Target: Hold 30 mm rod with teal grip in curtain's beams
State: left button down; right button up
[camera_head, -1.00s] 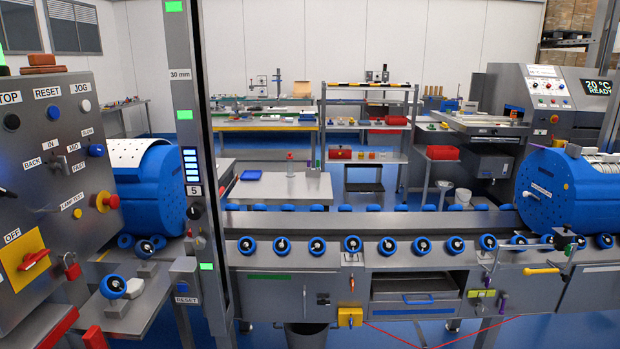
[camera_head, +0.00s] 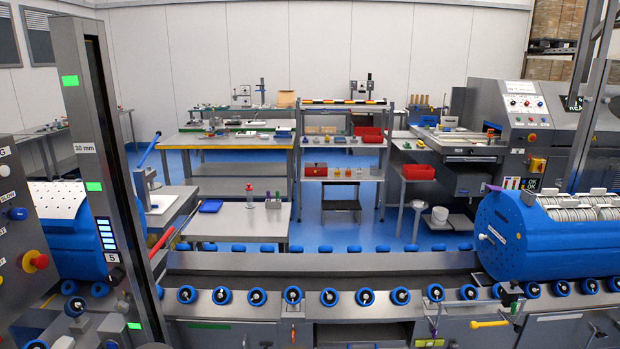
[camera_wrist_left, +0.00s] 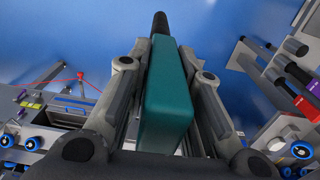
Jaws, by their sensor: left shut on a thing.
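In the left wrist view my left gripper (camera_wrist_left: 162,70) is shut on the teal grip (camera_wrist_left: 168,100), a smooth block lying between its two fingers. A dark round rod end (camera_wrist_left: 160,22) sticks out past the grip at the top. Neither rod nor gripper shows in the head view. The light curtain's near post (camera_head: 108,200) stands at the left of the head view, tilted in the picture. It bears a "30 mm" label, green lamps, a lit bar display and a "5". Its beams are not visible. My right gripper is not in view.
A roller conveyor (camera_head: 250,262) with blue rollers runs across the front. A blue drum (camera_head: 538,238) stands over its right part, another (camera_head: 72,232) behind the post. A button panel (camera_head: 18,240) is at the left edge. Benches and shelving stand beyond blue floor.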

pick_arm(q)
jog(key=r+p, duration=0.2)
jog(key=r, duration=0.2)
jog(key=r+p, duration=0.2)
jog(key=r, duration=0.3)
jog(key=r+p, duration=0.3)
jog(key=r, duration=0.2)
jog(key=shift+w+r, duration=0.15)
jog(key=shift+w, duration=0.15)
jog(key=shift+a+r+p, duration=0.15)
jog(key=shift+r+p, duration=0.15)
jog(key=shift+r, duration=0.2)
